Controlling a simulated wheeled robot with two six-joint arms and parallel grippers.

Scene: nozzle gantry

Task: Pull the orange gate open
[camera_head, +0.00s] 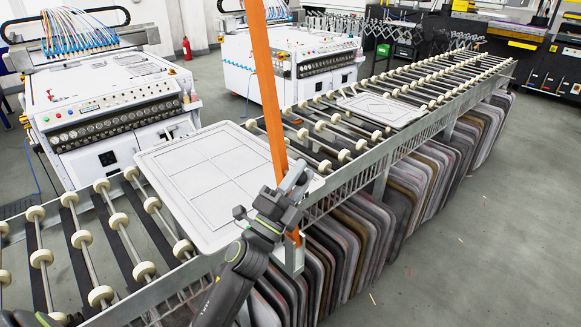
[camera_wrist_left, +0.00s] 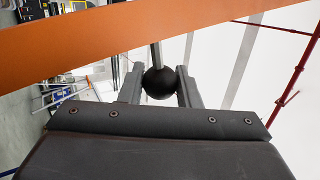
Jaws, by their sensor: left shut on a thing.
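The orange gate (camera_head: 265,80) is a long flat bar that rises steeply from the near edge of the roller conveyor and leans a little to the left. In the left wrist view the gate (camera_wrist_left: 80,40) crosses the upper part of the picture. My left gripper (camera_head: 296,181) is beside the lower part of the bar. In the left wrist view its two fingers (camera_wrist_left: 158,78) are shut on a black ball knob (camera_wrist_left: 160,84) with a grey stem running up toward the bar. My right gripper is not in view.
A white panel (camera_head: 205,180) lies on the conveyor just left of the gate, and another panel (camera_head: 382,109) lies farther along. Several rounded boards (camera_head: 405,190) hang under the conveyor. White machines (camera_head: 105,100) stand behind.

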